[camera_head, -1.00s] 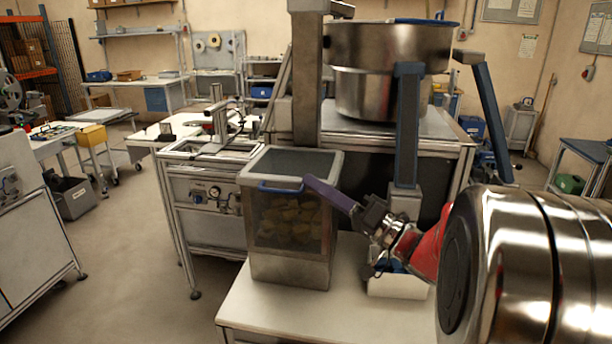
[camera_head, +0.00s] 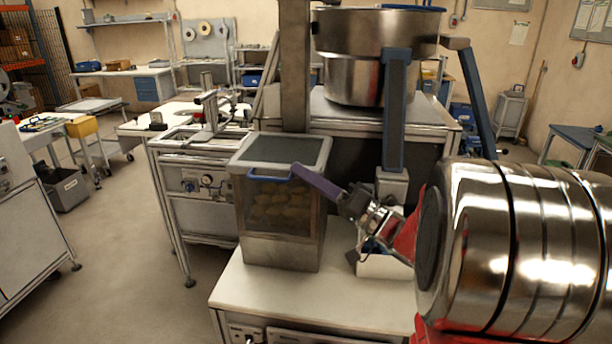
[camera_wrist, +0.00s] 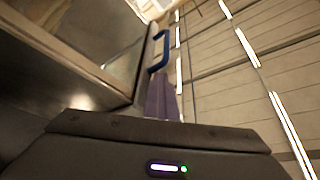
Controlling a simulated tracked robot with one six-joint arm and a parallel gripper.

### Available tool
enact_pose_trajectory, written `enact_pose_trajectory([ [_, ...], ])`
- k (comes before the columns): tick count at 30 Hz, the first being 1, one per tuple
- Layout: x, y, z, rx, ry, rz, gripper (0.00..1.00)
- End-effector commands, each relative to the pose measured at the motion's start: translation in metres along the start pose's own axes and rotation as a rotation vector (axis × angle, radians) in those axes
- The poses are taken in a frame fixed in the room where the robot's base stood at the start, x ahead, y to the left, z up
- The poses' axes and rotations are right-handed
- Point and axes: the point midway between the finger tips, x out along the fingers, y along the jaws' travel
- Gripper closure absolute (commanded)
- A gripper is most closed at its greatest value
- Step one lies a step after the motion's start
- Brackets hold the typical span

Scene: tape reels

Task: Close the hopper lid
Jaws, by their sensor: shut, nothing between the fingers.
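The hopper (camera_head: 284,252) is a grey metal box with a clear front, holding yellowish pieces. It stands on a white-topped bench. Its grey-framed lid (camera_head: 282,150) lies flat across the top, with a blue handle (camera_head: 269,178) at the front edge. My gripper (camera_head: 297,170) has purple fingers, held together and empty. Their tips are close to the right end of the handle; I cannot tell whether they touch it. In the wrist view the fingers (camera_wrist: 161,98) point towards the blue handle (camera_wrist: 160,52), with the hopper side (camera_wrist: 90,65) at left.
A white bin (camera_head: 382,266) sits on the bench beside my wrist. The bench top (camera_head: 290,295) is clear in front of the hopper. A machine table (camera_head: 195,150) stands left.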

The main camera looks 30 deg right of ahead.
Motion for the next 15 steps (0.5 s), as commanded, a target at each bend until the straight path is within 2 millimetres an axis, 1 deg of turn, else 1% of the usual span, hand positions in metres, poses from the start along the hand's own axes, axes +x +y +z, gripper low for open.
enact_pose_trajectory([
  [1,0.000,0.002,0.006,0.012,-0.015,0.009,1.00],
  [2,0.001,-0.001,0.003,0.012,-0.014,0.007,1.00],
  [9,0.008,-0.026,-0.024,-0.004,0.001,-0.006,1.00],
  [15,-0.019,-0.016,-0.029,-0.003,0.006,-0.004,1.00],
])
